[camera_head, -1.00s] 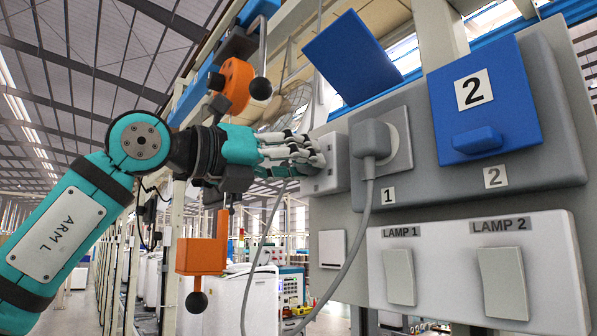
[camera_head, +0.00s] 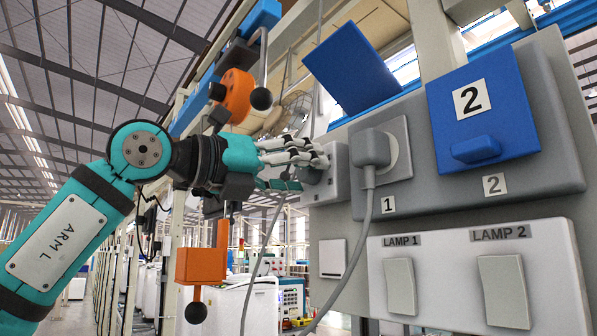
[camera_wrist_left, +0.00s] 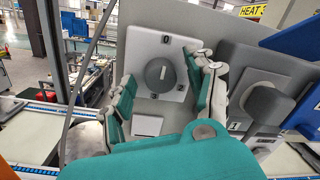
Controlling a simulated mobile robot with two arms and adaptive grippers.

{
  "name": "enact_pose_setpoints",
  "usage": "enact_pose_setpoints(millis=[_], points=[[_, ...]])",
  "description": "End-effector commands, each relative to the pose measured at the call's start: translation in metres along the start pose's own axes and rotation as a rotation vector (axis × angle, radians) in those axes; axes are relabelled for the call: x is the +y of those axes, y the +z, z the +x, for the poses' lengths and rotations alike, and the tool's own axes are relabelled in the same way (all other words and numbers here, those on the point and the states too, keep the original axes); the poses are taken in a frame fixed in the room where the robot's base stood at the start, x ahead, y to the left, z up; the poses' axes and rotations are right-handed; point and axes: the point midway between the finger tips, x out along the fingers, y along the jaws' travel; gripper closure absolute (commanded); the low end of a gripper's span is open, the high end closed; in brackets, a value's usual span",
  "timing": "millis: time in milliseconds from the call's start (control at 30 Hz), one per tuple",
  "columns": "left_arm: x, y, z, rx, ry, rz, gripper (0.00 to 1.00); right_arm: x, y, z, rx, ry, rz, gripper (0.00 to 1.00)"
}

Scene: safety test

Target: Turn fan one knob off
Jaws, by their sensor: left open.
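The fan knob (camera_wrist_left: 160,75) is a round grey dial with a pale pointer mark, on a square white plate (camera_wrist_left: 158,48) in the left wrist view. My left gripper (camera_wrist_left: 166,80) is open, with fingers on both sides of the knob. I cannot tell whether they touch it. In the head view, my left gripper (camera_head: 308,168) is at the front of the small grey knob box (camera_head: 338,178). Its fingers hide most of the knob there. My right gripper is not in view.
Right of the knob box are a grey plug (camera_head: 371,148) with a hanging cable, a blue cover (camera_head: 482,105) marked 2, and the lamp 1 (camera_head: 400,287) and lamp 2 (camera_head: 503,290) switches. An orange block (camera_head: 202,266) hangs below my left wrist.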

Motion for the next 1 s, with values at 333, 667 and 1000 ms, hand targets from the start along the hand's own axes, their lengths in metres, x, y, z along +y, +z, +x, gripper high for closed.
enact_pose_setpoints(millis=[333,667,1000], points=[[0.001,0.001,-0.028,-0.004,0.002,0.003,0.44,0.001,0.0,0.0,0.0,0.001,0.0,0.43],[0.001,0.001,-0.096,-0.003,0.002,0.0,0.44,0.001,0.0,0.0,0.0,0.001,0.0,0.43],[0.0,0.0,-0.12,0.001,0.0,0.0,0.44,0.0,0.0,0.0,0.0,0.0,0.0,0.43]])
